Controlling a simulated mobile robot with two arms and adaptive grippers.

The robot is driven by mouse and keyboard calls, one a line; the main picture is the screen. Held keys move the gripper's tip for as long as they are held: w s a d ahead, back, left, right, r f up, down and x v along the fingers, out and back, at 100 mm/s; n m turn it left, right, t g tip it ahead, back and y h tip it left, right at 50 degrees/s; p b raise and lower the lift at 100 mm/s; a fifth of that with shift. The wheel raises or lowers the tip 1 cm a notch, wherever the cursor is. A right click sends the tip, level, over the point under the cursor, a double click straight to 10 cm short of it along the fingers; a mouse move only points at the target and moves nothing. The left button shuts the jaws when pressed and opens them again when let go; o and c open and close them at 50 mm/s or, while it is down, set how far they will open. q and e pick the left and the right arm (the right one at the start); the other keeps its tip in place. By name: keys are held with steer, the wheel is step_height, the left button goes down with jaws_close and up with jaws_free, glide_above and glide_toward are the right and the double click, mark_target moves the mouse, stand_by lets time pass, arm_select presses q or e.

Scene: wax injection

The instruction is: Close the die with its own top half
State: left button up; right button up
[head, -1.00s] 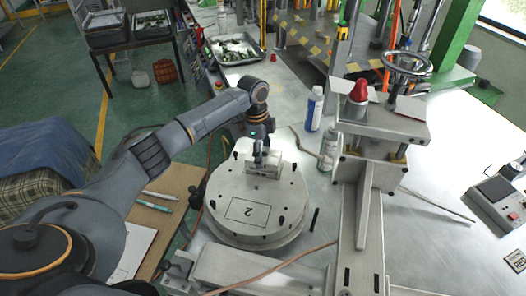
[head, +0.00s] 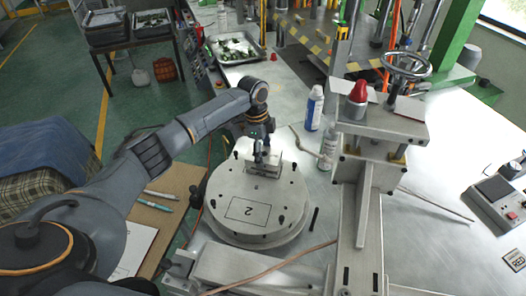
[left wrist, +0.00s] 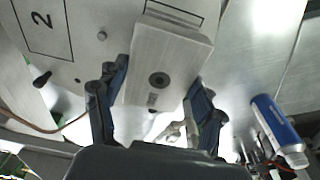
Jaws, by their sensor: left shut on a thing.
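The die top half is a round pale metal plate (head: 225,205) marked "2", with dark pins around it and a block handle (head: 264,170) near its far edge. It lies over another round pale layer (head: 262,246), whose edge shows below it; I cannot tell whether the two are fully seated. My left gripper (head: 262,157) is shut on the block handle. In the left wrist view its fingers (left wrist: 155,115) stand on both sides of the handle (left wrist: 170,60), and the "2" plate (left wrist: 75,35) shows behind. My right gripper is not in view.
A press frame with a handwheel (head: 402,63) and a red-capped part (head: 357,92) stands close to the right. A blue-white can (head: 314,108) and another can (head: 327,153) stand behind. A control box (head: 500,200) sits far right. A cable (head: 280,262) runs in front.

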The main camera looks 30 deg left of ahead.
arm_select(q)
steer(key=shift+r+p, duration=0.1)
steer(key=shift+p, duration=0.2)
steer(key=shift+f+b, duration=0.5)
steer(key=shift+f, duration=0.45)
steer(key=o, duration=1.5)
steer(key=shift+o, duration=0.2)
steer(key=shift+f, duration=0.1)
step_height(320, 180, up, 12)
steer(key=a, duration=0.1)
steer(key=shift+s+a, duration=0.2)
